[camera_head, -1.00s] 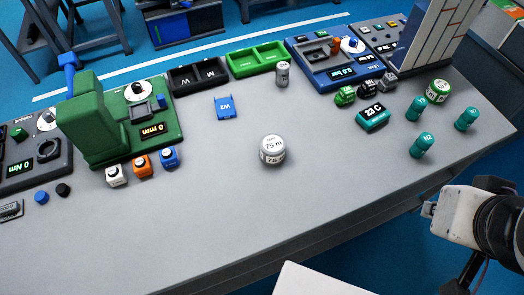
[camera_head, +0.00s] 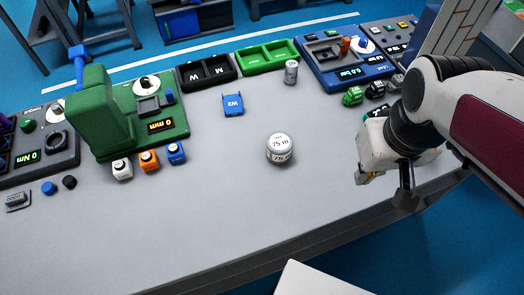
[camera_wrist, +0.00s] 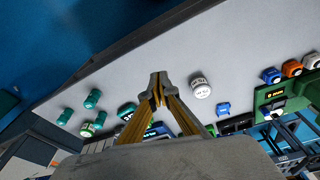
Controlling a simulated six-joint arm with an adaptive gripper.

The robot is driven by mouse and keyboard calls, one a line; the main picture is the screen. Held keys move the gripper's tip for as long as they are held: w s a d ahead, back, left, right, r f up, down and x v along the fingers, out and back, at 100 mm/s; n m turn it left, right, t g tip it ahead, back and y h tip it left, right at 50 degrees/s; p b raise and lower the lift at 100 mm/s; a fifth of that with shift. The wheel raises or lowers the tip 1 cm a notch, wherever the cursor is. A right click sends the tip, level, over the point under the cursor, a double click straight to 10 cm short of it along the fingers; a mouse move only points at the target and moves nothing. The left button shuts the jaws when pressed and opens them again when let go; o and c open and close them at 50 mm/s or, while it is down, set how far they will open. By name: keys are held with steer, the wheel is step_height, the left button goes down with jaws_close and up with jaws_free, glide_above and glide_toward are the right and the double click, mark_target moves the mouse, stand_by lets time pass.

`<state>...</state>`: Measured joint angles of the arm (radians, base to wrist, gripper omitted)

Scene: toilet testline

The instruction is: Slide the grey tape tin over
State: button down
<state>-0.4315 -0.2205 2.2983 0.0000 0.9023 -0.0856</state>
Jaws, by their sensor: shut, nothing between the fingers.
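The grey tape tin (camera_head: 279,149) is a short round tin marked "75 m". It stands upright on the bare middle of the grey bench, and it also shows in the wrist view (camera_wrist: 200,88). My gripper (camera_head: 364,179) is to the right of the tin in the head view, apart from it and above the bench near its front edge. In the wrist view my gripper's fingers (camera_wrist: 158,88) meet at the tips with nothing between them, and the tin lies just right of the tips.
A blue W2 piece (camera_head: 233,105) lies behind the tin, and a small grey cylinder (camera_head: 291,72) stands further back. White, orange and blue cubes (camera_head: 149,160) sit at left before the green gauge station (camera_head: 98,115). Teal bottles (camera_wrist: 92,98) show in the wrist view. The bench before the tin is clear.

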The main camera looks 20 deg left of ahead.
steer(key=w+a+f+n+g, duration=0.1)
steer(key=a+f+n, duration=0.15)
steer(key=a, duration=0.25)
steer(key=w+a+f+n, duration=0.2)
steer(key=a+n, duration=0.1)
steer(key=a, duration=0.3)
steer(key=n, duration=1.4)
glide_above(262, 158)
steer(key=s+a, duration=0.3)
step_height(262, 158, down, 8)
steer(key=shift+d+r+n+g+h, duration=0.15)
steer(key=shift+n+g+h, duration=0.2)
steer(key=shift+n, duration=0.4)
step_height(262, 158, down, 10)
steer(key=shift+r, duration=0.1)
steer(key=shift+w+d+f, duration=0.2)
steer(key=shift+w+d, duration=1.2)
steer(key=shift+r, duration=0.1)
